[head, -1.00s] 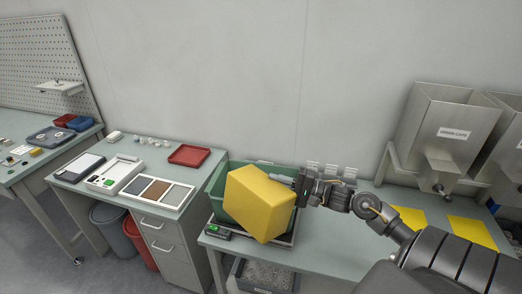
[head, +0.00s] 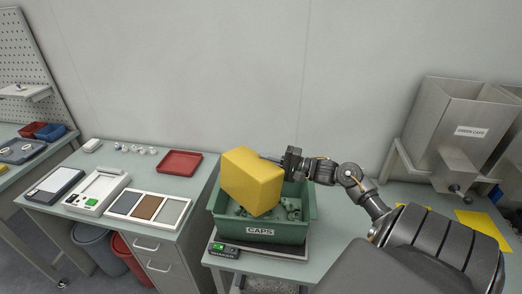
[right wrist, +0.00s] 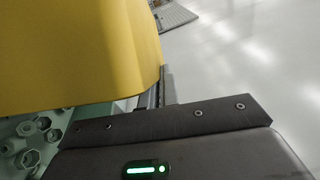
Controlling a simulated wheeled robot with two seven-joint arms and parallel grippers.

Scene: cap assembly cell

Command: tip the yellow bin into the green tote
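The yellow bin (head: 252,182) is tilted in the air over the green tote (head: 262,232), its underside and side facing the head camera. My right gripper (head: 278,161) is shut on the bin's edge at its right side. In the right wrist view the bin (right wrist: 75,50) fills the upper left, against the dark gripper. The tote is labelled CAPS and stands on a scale; grey-green caps (head: 292,207) lie inside it. The bin's mouth is hidden from the head view. My left gripper is not in view.
The scale's display (head: 224,250) is at the tote's front left. A red tray (head: 180,162) and a tray of sorted compartments (head: 148,206) are on the bench to the left. A steel hopper marked GREEN CAPS (head: 462,135) stands at the right. Yellow mats lie below it.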

